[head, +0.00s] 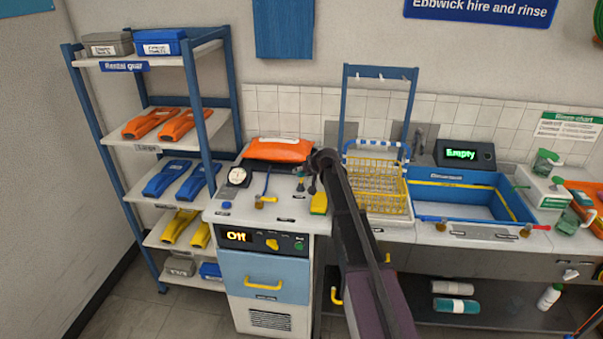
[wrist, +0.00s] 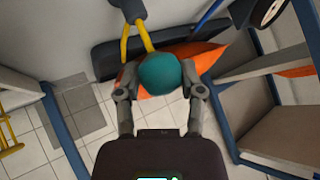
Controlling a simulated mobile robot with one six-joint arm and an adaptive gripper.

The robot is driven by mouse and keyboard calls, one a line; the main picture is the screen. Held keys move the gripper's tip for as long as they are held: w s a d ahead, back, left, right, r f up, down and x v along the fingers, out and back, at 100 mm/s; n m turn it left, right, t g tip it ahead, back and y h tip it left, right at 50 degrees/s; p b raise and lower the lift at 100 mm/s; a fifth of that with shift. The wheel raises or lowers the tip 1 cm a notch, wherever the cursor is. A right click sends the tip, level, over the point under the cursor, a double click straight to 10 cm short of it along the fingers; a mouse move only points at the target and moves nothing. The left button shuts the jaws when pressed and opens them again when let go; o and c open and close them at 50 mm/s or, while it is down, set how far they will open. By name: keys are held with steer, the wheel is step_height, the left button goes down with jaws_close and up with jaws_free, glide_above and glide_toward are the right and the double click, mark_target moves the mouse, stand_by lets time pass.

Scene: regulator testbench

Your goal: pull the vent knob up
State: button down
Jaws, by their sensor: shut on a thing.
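In the wrist view a round teal knob (wrist: 162,74), which I take to be the vent knob, sits between the two fingers of my gripper (wrist: 159,80). The fingers are shut on it, one on each side. The knob's stem and base are hidden from this camera. In the head view my gripper (head: 314,183) is over the right part of the white test bench top (head: 238,213), small and dark beside my arm. The held knob cannot be made out clearly there.
An orange bag (head: 279,150) lies at the back of the bench, with a round gauge (head: 238,176) to its left. A yellow block (head: 319,204) and a yellow wire basket (head: 376,188) are close on the right. The bench display (head: 237,236) reads Off. A shelf rack (head: 198,120) stands left.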

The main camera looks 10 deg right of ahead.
step_height(320, 180, up, 2)
steer(key=shift+r+p, duration=0.1)
steer(key=shift+p, duration=0.6)
steer(key=shift+w, duration=0.15)
steer(key=shift+c, duration=1)
jaws_free()
steer(key=shift+f, duration=0.3)
